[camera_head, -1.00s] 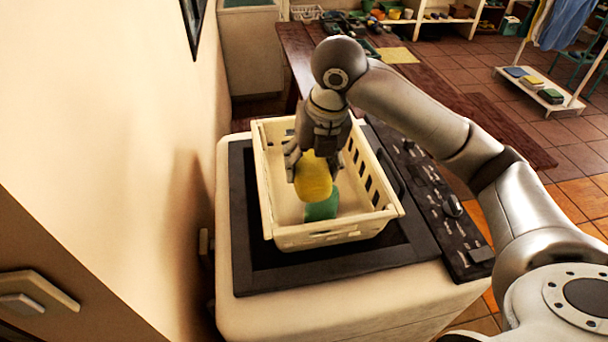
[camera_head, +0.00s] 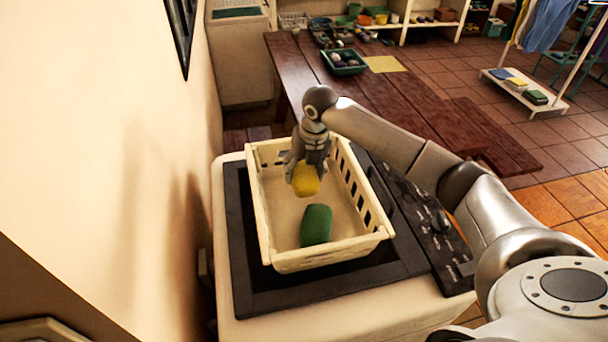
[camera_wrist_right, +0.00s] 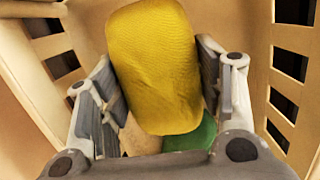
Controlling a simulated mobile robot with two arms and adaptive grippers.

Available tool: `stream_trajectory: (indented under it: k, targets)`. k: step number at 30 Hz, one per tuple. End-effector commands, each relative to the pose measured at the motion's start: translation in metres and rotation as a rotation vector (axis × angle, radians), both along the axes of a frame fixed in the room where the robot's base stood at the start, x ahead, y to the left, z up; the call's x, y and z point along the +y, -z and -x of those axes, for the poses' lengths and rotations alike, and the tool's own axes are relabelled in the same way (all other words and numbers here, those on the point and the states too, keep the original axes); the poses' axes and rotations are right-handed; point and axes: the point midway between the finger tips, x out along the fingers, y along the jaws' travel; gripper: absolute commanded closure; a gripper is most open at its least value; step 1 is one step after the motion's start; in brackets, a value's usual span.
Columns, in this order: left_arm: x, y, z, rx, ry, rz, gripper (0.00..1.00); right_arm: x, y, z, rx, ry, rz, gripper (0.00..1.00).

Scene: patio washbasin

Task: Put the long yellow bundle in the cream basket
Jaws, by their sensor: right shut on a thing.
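The long yellow bundle (camera_head: 306,181) is held by my right gripper (camera_head: 303,172) inside the cream basket (camera_head: 318,262), near its far end. In the right wrist view the yellow bundle (camera_wrist_right: 157,65) sits between the two fingers of the gripper (camera_wrist_right: 165,95), which is shut on it. I cannot tell whether the bundle touches the basket floor. A green bundle (camera_head: 316,225) lies on the basket floor nearer to me. It shows partly behind the yellow one in the right wrist view (camera_wrist_right: 200,135). My left gripper is not in view.
The basket stands on a white washing machine (camera_head: 335,305) with a dark top and a control panel. A wall (camera_head: 110,130) is close on the left. Behind is a wooden table (camera_head: 385,95) with a green tray (camera_head: 344,61). A drying rack with clothes stands at the far right.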

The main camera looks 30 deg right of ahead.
Motion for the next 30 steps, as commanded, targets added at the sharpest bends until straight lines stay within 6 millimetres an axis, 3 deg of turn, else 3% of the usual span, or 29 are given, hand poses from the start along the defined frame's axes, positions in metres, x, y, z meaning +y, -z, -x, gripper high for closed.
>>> stream_trajectory:
  k: [4,10,23,24,28,30]
  targets:
    - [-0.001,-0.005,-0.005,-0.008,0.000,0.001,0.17,-0.003,0.007,-0.006,0.001,0.000,-0.001,0.72]
    - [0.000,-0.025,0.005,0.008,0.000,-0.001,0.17,-0.003,0.029,-0.005,0.002,-0.001,0.000,0.72]
    - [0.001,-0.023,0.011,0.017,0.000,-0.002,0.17,-0.003,0.041,-0.006,-0.002,-0.001,0.000,0.72]
    - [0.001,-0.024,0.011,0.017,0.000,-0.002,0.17,-0.003,0.042,-0.006,-0.001,-0.001,0.000,0.37]
    - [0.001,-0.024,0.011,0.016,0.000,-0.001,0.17,-0.003,0.041,-0.005,-0.001,-0.001,0.000,0.21]
    - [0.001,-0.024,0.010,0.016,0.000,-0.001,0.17,-0.003,0.041,-0.005,-0.001,-0.001,0.000,0.18]
